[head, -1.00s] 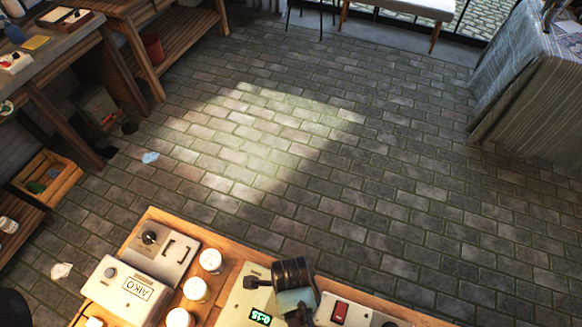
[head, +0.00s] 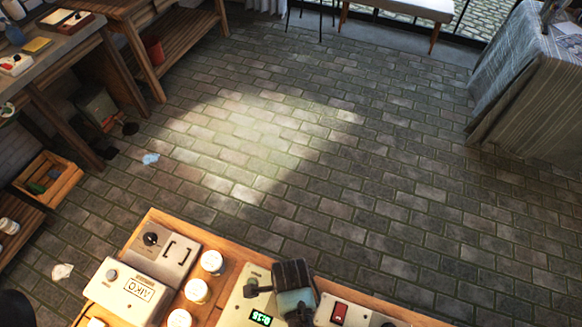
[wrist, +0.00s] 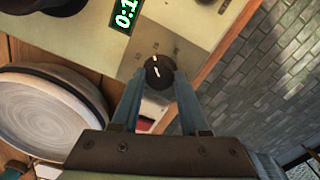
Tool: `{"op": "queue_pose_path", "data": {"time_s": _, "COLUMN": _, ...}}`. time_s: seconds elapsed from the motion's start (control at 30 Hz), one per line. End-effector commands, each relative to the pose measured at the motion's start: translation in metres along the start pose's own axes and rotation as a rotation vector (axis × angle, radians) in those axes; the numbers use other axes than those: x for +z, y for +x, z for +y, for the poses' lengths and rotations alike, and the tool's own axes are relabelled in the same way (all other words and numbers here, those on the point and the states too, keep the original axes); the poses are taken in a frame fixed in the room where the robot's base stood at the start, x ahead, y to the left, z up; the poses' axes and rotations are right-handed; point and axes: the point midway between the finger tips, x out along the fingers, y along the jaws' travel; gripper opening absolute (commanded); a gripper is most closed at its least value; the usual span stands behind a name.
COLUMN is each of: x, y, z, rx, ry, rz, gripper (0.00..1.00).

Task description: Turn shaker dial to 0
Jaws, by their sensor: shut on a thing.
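The shaker is a cream box (head: 233,308) at the bottom middle of the head view, with a lit green display (head: 260,318). Its face (wrist: 195,20) also shows in the wrist view, where the display (wrist: 124,14) begins with "0:1" and is cut off by the edge. The dial (wrist: 160,73) is a small black knob with a white mark, with faint marks around it. My gripper (wrist: 157,84) is shut on the dial, one blue-grey finger on each side. In the head view my gripper (head: 295,300) hides the dial.
A grey box with a knob (head: 160,248), a labelled white box (head: 125,290) and several white-lidded jars (head: 211,262) stand left of the shaker. A red-switch box (head: 338,314) is to its right. The wrist view shows a round pale plate (wrist: 60,112).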

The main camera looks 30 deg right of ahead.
Motion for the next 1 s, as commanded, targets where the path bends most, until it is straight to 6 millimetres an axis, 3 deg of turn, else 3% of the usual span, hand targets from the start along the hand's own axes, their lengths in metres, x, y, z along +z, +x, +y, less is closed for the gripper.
{"op": "queue_pose_path", "data": {"time_s": 1.0, "x": 0.0009, "y": -0.002, "z": 0.0, "rx": 0.0, "ry": -0.956, "rz": -0.002, "gripper": 0.0}}
